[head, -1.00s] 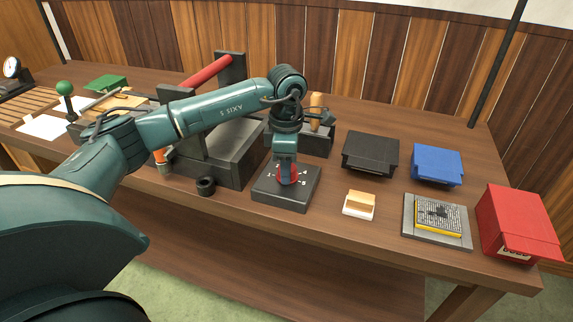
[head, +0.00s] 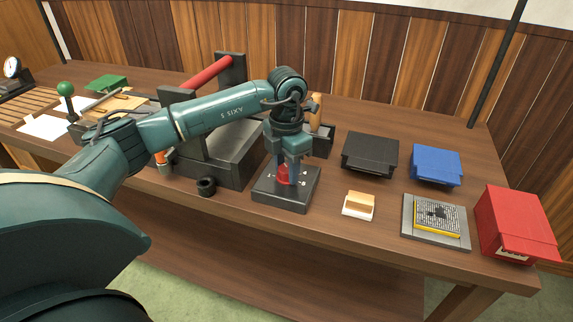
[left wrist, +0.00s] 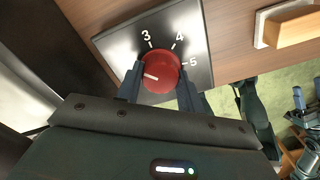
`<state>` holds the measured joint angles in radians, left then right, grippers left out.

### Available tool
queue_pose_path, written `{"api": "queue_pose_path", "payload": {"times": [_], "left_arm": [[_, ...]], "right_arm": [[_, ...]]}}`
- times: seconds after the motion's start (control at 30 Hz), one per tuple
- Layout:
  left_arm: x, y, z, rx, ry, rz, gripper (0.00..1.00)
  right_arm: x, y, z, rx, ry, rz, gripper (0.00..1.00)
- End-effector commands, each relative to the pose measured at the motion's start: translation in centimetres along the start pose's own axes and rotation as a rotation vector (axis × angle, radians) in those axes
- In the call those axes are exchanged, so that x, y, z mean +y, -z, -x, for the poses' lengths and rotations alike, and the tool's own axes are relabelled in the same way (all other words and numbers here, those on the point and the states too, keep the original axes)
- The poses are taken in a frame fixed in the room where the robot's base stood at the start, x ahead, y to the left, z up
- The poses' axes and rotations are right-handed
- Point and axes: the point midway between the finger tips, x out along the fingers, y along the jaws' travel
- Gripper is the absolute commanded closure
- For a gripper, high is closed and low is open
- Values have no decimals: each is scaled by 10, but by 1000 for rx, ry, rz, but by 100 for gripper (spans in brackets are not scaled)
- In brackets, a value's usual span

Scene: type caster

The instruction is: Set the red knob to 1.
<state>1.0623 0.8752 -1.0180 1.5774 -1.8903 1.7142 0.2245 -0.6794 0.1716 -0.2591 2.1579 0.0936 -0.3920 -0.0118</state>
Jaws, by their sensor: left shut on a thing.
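The red knob (left wrist: 161,73) is on a dark dial plate with white numerals; it also shows in the head view (head: 283,176), on top of a dark box (head: 284,197). In the left wrist view, 3, 4 and 5 are readable along the knob's upper and right side. The knob's white mark points left in that view, away from these numerals. The numeral by the mark is not visible. My left gripper (left wrist: 160,83) is shut on the knob, one finger on each side; it points down in the head view (head: 288,173).
A small black ring (head: 206,187) and a dark frame with a red bar (head: 207,72) stand left of the box. To the right are a wooden block on a white base (head: 358,206), a black bin (head: 370,153), a blue bin (head: 437,165) and a red box (head: 516,224).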

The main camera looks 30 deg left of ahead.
Motion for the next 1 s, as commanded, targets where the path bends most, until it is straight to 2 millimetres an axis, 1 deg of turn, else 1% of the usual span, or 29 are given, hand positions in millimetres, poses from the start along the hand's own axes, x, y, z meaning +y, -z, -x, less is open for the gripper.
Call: {"api": "queue_pose_path", "payload": {"times": [0.6, 0.8, 1.0], "left_arm": [[-1, -1, 2, -1, 0, 582, 85], [-1, -1, 2, -2, 1, 749, 85], [-1, -1, 2, -2, 1, 874, 85]], "right_arm": [[0, 3, 4, -15, -4, 22, 47], [0, 6, 5, -16, -5, 32, 47], [0, 8, 6, -16, -7, 39, 47]]}}
